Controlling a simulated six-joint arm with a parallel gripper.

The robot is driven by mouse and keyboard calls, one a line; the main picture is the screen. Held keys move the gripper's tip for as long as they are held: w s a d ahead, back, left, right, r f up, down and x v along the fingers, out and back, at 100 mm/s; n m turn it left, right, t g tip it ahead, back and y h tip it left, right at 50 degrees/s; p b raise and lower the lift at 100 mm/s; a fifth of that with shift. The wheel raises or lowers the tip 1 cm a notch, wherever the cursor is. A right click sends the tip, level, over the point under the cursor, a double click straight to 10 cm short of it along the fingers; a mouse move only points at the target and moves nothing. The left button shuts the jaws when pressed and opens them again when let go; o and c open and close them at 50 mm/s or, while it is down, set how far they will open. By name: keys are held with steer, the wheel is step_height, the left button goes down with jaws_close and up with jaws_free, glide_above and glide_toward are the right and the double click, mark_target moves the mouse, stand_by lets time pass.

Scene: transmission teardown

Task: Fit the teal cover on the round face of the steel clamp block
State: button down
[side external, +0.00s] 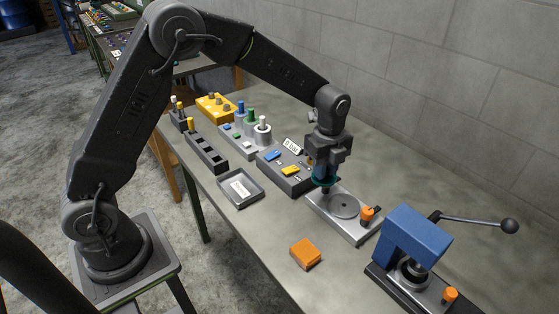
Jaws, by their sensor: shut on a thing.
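The teal cover (323,182) is in my gripper (325,172), which points down and is shut on it. Only part of the cover's rim shows below the fingers. The steel clamp block (322,207) lies on the bench as a flat plate, with its grey round face (344,205) in the middle and an orange knob (367,214) at its right end. The cover is above the block's left end, up and left of the round face in the picture. I cannot tell how large the gap below the cover is.
A blue press (415,237) with a long lever stands at the right. An orange block (306,253) and a grey tray (240,190) lie in front. A dark box with blue and yellow parts (284,172) is close on the left. The bench front is partly clear.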

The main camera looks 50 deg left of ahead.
steer(key=m, duration=0.1)
glide_above(344, 205)
steer(key=shift+f, duration=2.95)
steer(key=shift+f, duration=0.3)
steer(key=c, duration=0.5)
jaws_free()
step_height(344, 205, up, 7)
steer(key=shift+r, duration=0.1)
